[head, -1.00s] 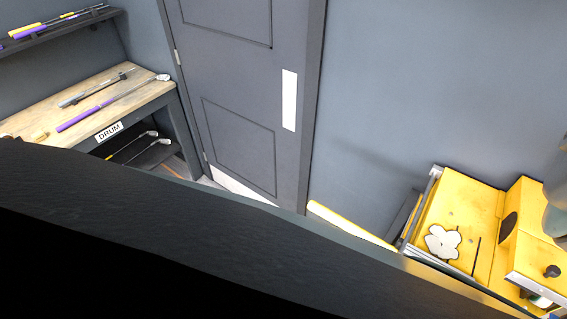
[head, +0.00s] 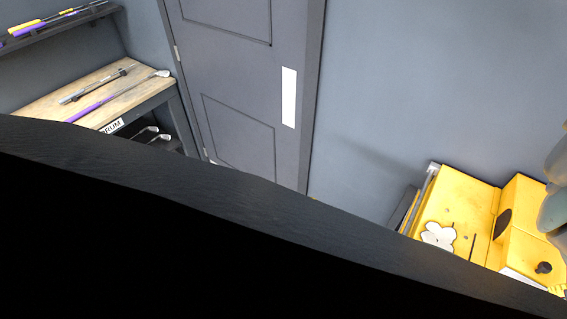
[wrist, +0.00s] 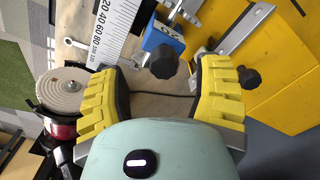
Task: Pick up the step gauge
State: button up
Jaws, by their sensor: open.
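I cannot pick out the step gauge for certain. In the wrist view my gripper (wrist: 160,85) is open, its two ridged yellow fingers well apart, with nothing seen held between them. Past the fingertips is a blue clamp-like part (wrist: 160,38) with a black knob, above a pale brown surface (wrist: 150,106). A white scale with black numbers (wrist: 118,28) runs beside it at the upper left. In the head view the gripper is not clearly seen; a large dark shape covers the lower part.
A yellow bench (head: 470,205) bears a white flower-shaped piece (head: 437,235). A wooden-topped bench (head: 45,105) with clubs stands at the left, near a grey door (head: 240,80). In the wrist view, a metal bracket (wrist: 236,38) with a black knob is near the right finger; a round ribbed disc (wrist: 68,88) lies left.

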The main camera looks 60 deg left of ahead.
jog(key=shift+s+a+f+p, duration=0.15)
jog(key=shift+a+f+p, duration=0.05)
jog(key=shift+p, duration=0.45)
jog(key=shift+d+f, duration=0.15)
jog(key=shift+f, duration=0.7)
jog(key=shift+a+f, duration=0.2)
jog(key=shift+f, duration=0.25)
grip_shut()
